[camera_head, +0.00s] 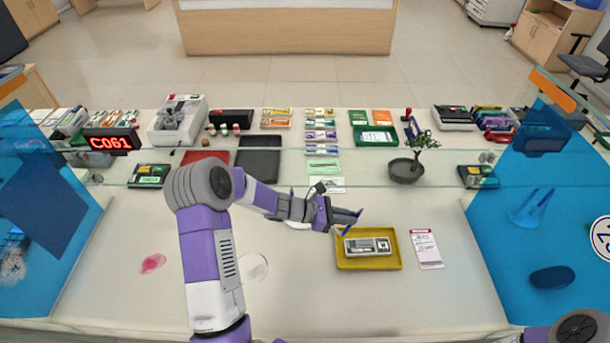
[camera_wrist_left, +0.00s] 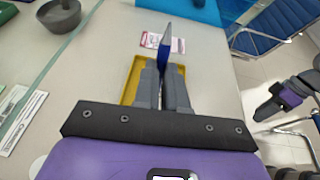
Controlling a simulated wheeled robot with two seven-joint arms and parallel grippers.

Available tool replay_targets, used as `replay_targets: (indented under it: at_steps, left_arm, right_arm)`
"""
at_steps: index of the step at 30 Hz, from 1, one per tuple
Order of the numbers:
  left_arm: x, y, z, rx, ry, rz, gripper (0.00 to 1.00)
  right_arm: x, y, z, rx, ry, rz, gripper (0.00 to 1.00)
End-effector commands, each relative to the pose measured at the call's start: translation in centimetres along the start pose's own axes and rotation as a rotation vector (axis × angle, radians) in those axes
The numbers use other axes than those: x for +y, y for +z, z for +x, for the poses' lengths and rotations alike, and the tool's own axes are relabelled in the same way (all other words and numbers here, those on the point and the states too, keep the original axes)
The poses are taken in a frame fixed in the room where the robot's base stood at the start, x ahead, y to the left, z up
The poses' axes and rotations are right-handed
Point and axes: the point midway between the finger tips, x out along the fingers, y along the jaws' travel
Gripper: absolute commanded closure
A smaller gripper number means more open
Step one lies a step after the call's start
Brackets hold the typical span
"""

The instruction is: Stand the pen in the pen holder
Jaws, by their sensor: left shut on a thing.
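My left gripper (camera_head: 350,217) hangs above the far left part of the yellow tray in the head view. In the left wrist view its fingers (camera_wrist_left: 167,72) are shut on a slim blue thing (camera_wrist_left: 166,45), probably the pen, which sticks out past the fingertips. The pen's lower part is hidden between the fingers. I cannot pick out the pen holder with certainty; a flared shape (camera_head: 531,207) shows through the blue panel on the right. My right gripper (camera_wrist_left: 268,107) shows at the right of the left wrist view, too small to tell its state.
The yellow tray (camera_head: 341,263) holds a grey boxy item (camera_head: 367,246). A pink-and-white slip (camera_head: 426,248) lies to its right. A grey bowl with a plant (camera_head: 405,171) stands beyond. A glass edge crosses the counter; blue panels (camera_head: 40,200) flank both sides. The front middle is mostly clear.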

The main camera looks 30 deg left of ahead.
Motion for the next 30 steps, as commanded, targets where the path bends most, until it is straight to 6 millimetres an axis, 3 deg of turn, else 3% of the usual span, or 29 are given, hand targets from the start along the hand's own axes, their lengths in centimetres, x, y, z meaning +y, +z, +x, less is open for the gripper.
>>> replay_targets:
  at_steps: [6,9,13,18,30]
  left_arm:
    - [6.9,1.1,-5.8,-0.192,0.383,-0.096,1.00]
    - [9.5,1.4,-8.8,-0.253,0.526,-0.110,1.00]
    - [11.4,1.5,-11.3,-0.295,0.635,-0.115,1.00]
    - [12.2,1.5,-12.4,-0.311,0.679,-0.116,1.00]
    - [12.2,-0.7,-11.7,-0.310,0.679,-0.116,1.00]
  right_arm:
    - [0.1,0.0,0.1,0.000,0.000,0.000,0.57]
    - [0.1,0.0,0.1,0.000,0.000,0.000,0.57]
    - [0.1,0.0,0.2,0.000,0.000,0.000,0.57]
    - [0.1,0.0,0.3,0.000,0.000,0.000,0.57]
    - [0.8,-0.1,2.1,0.000,0.000,0.000,0.57]
